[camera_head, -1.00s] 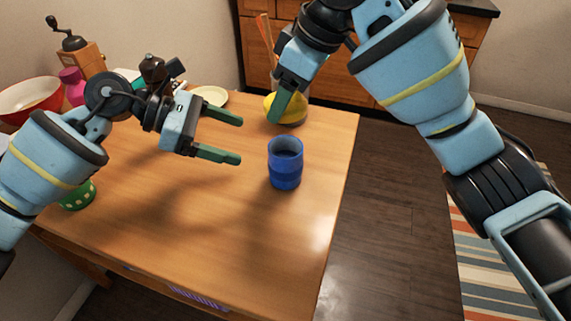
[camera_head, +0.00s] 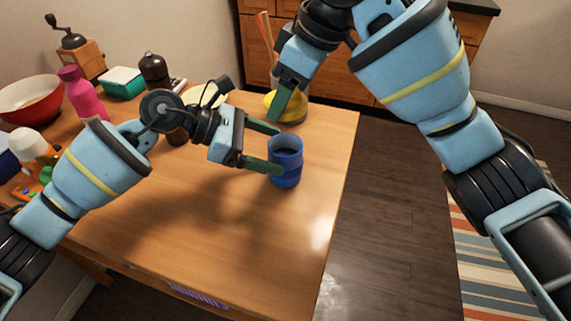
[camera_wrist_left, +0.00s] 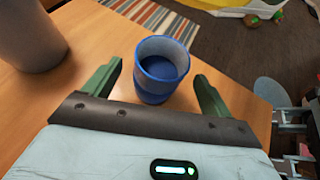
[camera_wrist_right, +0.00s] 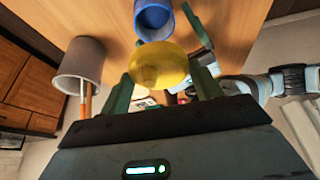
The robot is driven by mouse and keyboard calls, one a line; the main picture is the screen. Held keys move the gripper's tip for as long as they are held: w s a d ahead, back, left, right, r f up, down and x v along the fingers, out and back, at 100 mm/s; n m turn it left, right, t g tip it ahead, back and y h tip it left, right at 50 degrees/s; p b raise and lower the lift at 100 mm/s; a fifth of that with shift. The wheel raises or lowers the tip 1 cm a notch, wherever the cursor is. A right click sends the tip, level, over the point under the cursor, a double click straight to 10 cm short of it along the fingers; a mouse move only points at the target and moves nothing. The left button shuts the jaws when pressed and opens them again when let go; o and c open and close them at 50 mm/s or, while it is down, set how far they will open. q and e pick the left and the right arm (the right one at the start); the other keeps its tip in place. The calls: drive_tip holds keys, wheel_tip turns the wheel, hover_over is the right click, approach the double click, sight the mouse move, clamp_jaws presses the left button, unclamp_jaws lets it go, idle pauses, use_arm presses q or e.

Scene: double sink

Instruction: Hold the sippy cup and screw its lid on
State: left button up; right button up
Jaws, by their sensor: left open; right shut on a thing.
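The sippy cup (camera_head: 286,172) is a blue, open-topped cup standing upright on the table near its right edge. My left gripper (camera_head: 277,150) is open, with its fingers reaching to either side of the cup. The left wrist view shows the cup (camera_wrist_left: 160,72) between the spread fingers, with no clear grip on it. My right gripper (camera_head: 276,106) is shut on the yellow lid (camera_head: 291,110), beyond the cup. One right finger is mostly hidden in the head view. The right wrist view shows the lid (camera_wrist_right: 160,66) between the fingers, with the cup just past it.
A grey utensil holder (camera_wrist_right: 82,62) stands near the right gripper. A pink bottle (camera_head: 82,95), a red bowl (camera_head: 32,100), a pepper mill (camera_head: 153,72) and a wooden grinder (camera_head: 80,58) stand at the left. The front of the wooden table (camera_head: 215,245) is clear.

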sight(285, 153)
use_arm(q)
drive_tip(key=shift+x, duration=2)
drive_tip(key=c, duration=1.5)
drive_tip(key=shift+o, duration=0.2)
use_arm(e)
drive_tip(key=shift+f, duration=2.5)
drive_tip(key=shift+f, duration=0.9)
drive_tip(key=shift+f, duration=0.55)
use_arm(q)
clamp_jaws()
use_arm(e)
drive_tip(key=o, duration=0.7)
drive_tip(key=shift+o, duration=1.3)
